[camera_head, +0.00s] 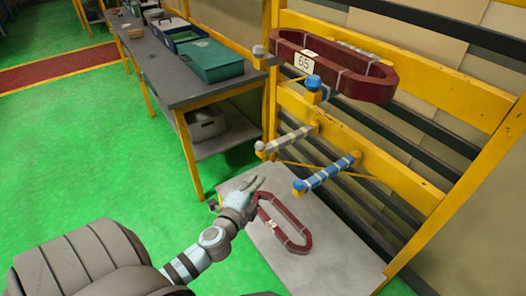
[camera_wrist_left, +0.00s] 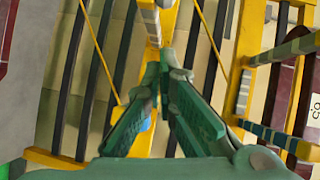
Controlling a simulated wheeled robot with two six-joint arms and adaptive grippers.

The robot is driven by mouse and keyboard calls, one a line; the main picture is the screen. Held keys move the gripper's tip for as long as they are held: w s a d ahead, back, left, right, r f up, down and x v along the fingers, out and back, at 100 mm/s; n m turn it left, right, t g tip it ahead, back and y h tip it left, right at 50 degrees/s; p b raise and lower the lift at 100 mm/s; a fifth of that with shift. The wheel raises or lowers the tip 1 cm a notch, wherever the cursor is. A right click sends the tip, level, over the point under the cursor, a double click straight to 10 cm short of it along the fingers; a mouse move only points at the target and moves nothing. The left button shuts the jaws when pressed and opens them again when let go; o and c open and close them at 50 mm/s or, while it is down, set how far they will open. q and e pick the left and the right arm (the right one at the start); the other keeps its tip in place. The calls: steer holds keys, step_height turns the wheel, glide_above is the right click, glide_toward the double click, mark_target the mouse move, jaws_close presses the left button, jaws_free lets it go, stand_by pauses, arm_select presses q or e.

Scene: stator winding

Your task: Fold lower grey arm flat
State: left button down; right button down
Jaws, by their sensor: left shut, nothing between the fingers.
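The lower grey arm (camera_head: 287,139) juts out from the lower yellow rail in the head view, with a round grey knob at its outer end. My left gripper (camera_head: 257,182) is below that knob in the picture, apart from it, shut and empty. Its green fingers (camera_wrist_left: 165,62) meet near the middle of the left wrist view. A pale banded bar (camera_wrist_left: 150,20) lies just beyond the fingertips there; I cannot tell for certain which arm it is. The fingers hide part of a blue piece behind them. My right gripper is not in view.
The lower blue arm (camera_head: 327,172) juts out right of the grey one. A dark red coil (camera_head: 340,80) labelled 65 hangs above on the rack. Another red coil (camera_head: 292,237) lies on the grey board (camera_head: 340,262). A workbench (camera_head: 165,68) stands at the left.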

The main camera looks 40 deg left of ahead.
mark_target(263, 155)
arm_select(q)
steer(key=shift+r, duration=0.2)
steer(key=shift+w, duration=0.1)
steer(key=a+x, duration=0.1)
steer(key=x, duration=0.7)
steer(key=s+a+b+x, duration=0.1)
steer(key=x, duration=0.4)
steer(key=shift+a+f, duration=0.2)
steer(key=shift+a, duration=0.1)
